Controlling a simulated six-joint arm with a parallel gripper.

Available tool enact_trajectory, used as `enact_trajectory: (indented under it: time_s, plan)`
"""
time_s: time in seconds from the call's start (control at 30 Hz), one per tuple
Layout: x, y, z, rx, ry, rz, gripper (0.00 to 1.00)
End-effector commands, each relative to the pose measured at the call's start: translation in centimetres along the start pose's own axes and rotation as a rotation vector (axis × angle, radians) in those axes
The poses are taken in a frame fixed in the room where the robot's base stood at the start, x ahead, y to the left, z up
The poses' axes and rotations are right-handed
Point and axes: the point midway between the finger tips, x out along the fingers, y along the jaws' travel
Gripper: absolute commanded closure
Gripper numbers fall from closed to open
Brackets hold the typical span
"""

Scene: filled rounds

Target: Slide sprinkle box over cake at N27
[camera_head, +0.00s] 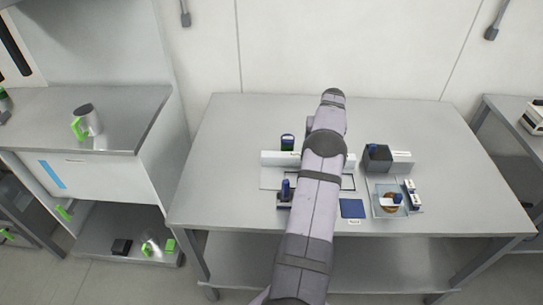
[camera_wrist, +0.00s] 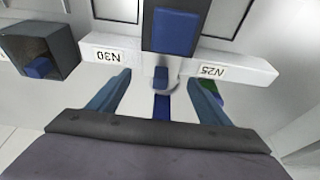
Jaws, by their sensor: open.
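In the wrist view my gripper (camera_wrist: 160,88) is open, one blue finger on each side. A small blue piece (camera_wrist: 162,106) shows between the fingers; I cannot tell how far below them it is. A white bar (camera_wrist: 245,68) with upside-down labels N30 and N25 lies just beyond the fingertips. In the head view my arm hides the gripper. A brown round (camera_head: 390,208), possibly a cake, sits on a clear plate (camera_head: 378,212) at the right, with a white and blue piece (camera_head: 397,198) over part of it. No N27 label is readable, and I cannot tell which piece is the sprinkle box.
A dark open box (camera_head: 378,160) with a blue piece in it stands behind the plate; a dark box also shows in the wrist view (camera_wrist: 62,45). A blue square (camera_head: 352,208) lies near the table's front edge. The table's left side (camera_head: 225,160) is bare.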

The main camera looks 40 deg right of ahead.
Motion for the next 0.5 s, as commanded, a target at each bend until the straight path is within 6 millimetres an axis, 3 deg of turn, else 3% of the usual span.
enact_trajectory:
  time_s: [0.5]
  plan:
    - [-4.7,0.0,-1.5,0.0,0.001,0.0,0.28]
